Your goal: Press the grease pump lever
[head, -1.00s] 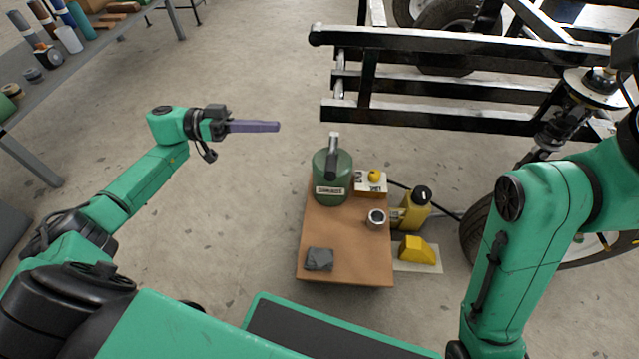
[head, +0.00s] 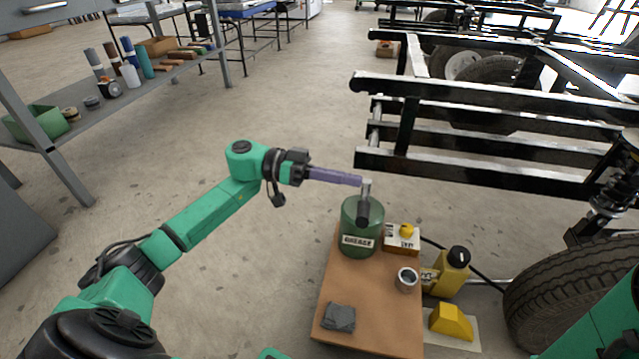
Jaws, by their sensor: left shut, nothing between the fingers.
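The green grease pump (head: 360,230) stands at the back of a small brown table (head: 350,288), with a label on its front. Its lever (head: 363,212) has a dark grip on top, with a light metal part behind it. My left gripper (head: 358,180) comes in from the left, shut and empty, its purple fingers pointing right. Its tips are at the light metal part beside the lever; whether they touch cannot be told. My right gripper is out of view; only part of my right arm shows at the lower right.
A black frame (head: 480,170) lies behind.

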